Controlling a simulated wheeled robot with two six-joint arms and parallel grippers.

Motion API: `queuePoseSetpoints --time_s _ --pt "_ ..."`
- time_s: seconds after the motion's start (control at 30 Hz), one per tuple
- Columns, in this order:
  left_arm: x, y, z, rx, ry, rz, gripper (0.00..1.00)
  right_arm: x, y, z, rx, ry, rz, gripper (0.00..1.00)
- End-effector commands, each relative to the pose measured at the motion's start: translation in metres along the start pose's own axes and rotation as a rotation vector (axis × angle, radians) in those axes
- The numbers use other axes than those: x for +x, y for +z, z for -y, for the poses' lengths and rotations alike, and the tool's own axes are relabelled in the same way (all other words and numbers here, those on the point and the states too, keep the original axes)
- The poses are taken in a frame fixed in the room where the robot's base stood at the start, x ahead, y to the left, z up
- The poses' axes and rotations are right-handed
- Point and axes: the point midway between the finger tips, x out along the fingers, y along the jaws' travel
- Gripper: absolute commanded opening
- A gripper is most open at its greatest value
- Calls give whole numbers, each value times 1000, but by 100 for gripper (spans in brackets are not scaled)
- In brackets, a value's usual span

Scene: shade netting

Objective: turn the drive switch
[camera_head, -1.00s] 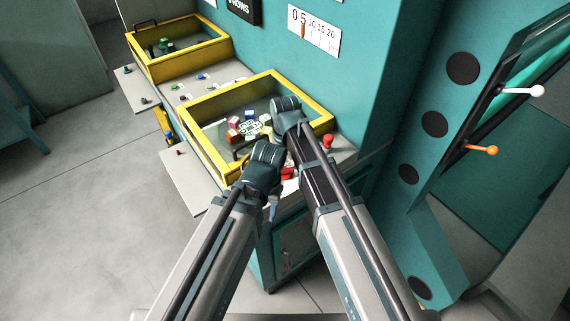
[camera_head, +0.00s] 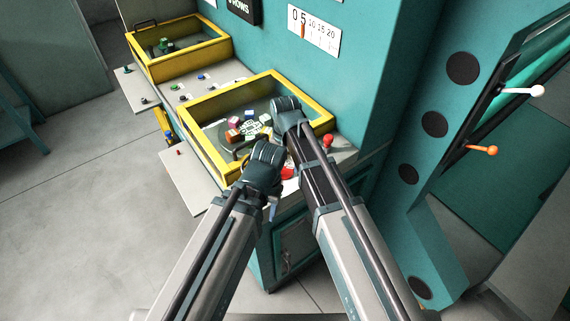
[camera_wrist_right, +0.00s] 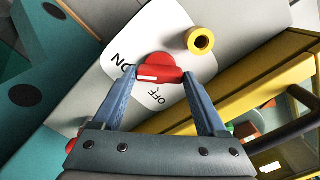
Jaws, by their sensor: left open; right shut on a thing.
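The drive switch is a red knob (camera_wrist_right: 160,68) with a white bar, on a white plate (camera_wrist_right: 172,22) lettered ON and OFF. In the right wrist view my right gripper (camera_wrist_right: 158,74) is shut on the knob, one blue finger on each side. The white bar is at the knob's left part, near the ON and OFF lettering. In the head view, my right gripper (camera_head: 288,112) is the upper one and its fingers are hidden. My left gripper (camera_head: 264,168) is lower, beside the right arm; it is open, with its jaws mostly hidden. A red part (camera_head: 287,173) shows between the arms.
A yellow-framed box (camera_head: 186,120) with small coloured blocks inside lies just beyond the grippers. A second yellow-framed box (camera_head: 136,48) stands farther left. A red button (camera_head: 328,140) is right of the right arm. A yellow ring (camera_wrist_right: 200,40) sits close to the knob. Open floor lies left.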

Motion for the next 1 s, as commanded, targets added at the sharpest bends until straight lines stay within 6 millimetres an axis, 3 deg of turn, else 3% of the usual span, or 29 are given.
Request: queuePoseSetpoints --time_s 0.2,0.23,0.37,0.73,1.0 --pt "0 0 0 0 0 0 50 0 0 0 4 0 0 19" --pt "0 0 0 0 0 0 50 0 0 0 4 0 0 79" --pt "0 0 0 0 0 0 50 0 0 0 3 0 0 100" --pt "-4 0 0 0 0 0 50 -4 0 0 1 0 0 100" --pt "-27 2 2 -4 1 0 50 -27 0 0 1 0 0 100"
